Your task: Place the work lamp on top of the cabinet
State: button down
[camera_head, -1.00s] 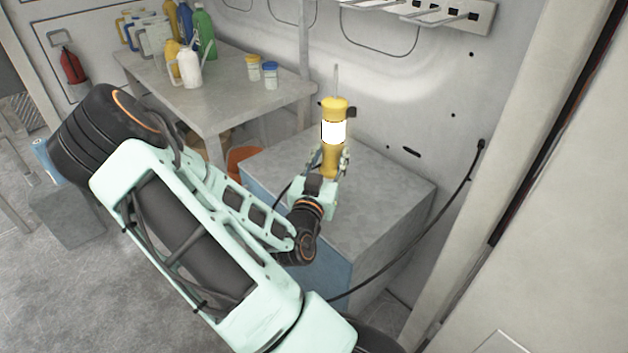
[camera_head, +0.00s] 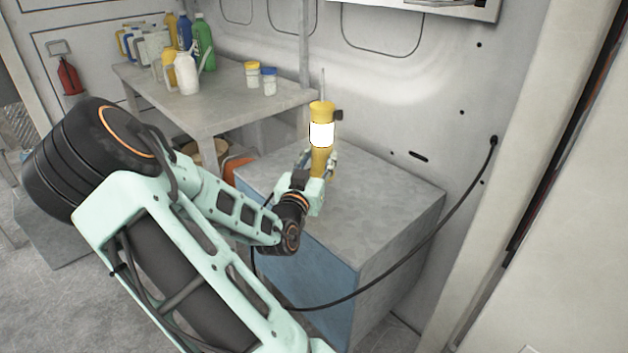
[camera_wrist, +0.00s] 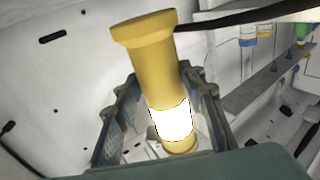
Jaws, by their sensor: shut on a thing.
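The work lamp (camera_head: 321,134) is yellow with a glowing white middle band and a thin hook on top. My gripper (camera_head: 318,168) is shut on its lower yellow part and holds it upright over the cabinet (camera_head: 390,215). I cannot tell whether the lamp's base touches the cabinet top. The cabinet has a grey top and a blue front. In the wrist view the lamp (camera_wrist: 155,75) lies between the two fingers (camera_wrist: 165,115), with a black cord at its near yellow end.
A black cable (camera_head: 440,230) runs from the wall socket down across the cabinet's side and front. A grey table (camera_head: 215,110) with bottles and two small tubs stands behind to the left. The cabinet top's right part is clear. The wall (camera_head: 400,110) is close behind.

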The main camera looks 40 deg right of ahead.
aim_at(314, 173)
jog(key=shift+w+d+f+b, duration=0.25)
jog(key=shift+w+f+b, duration=0.05)
jog(key=shift+w+f, duration=0.8)
jog(key=shift+w+f+b, duration=0.2)
jog(key=shift+f+b, duration=0.3)
jog(key=shift+f, duration=1.4)
jog(key=shift+f, duration=0.15)
jog(key=c, duration=1.2)
grip_release()
jog(key=shift+c, duration=0.2)
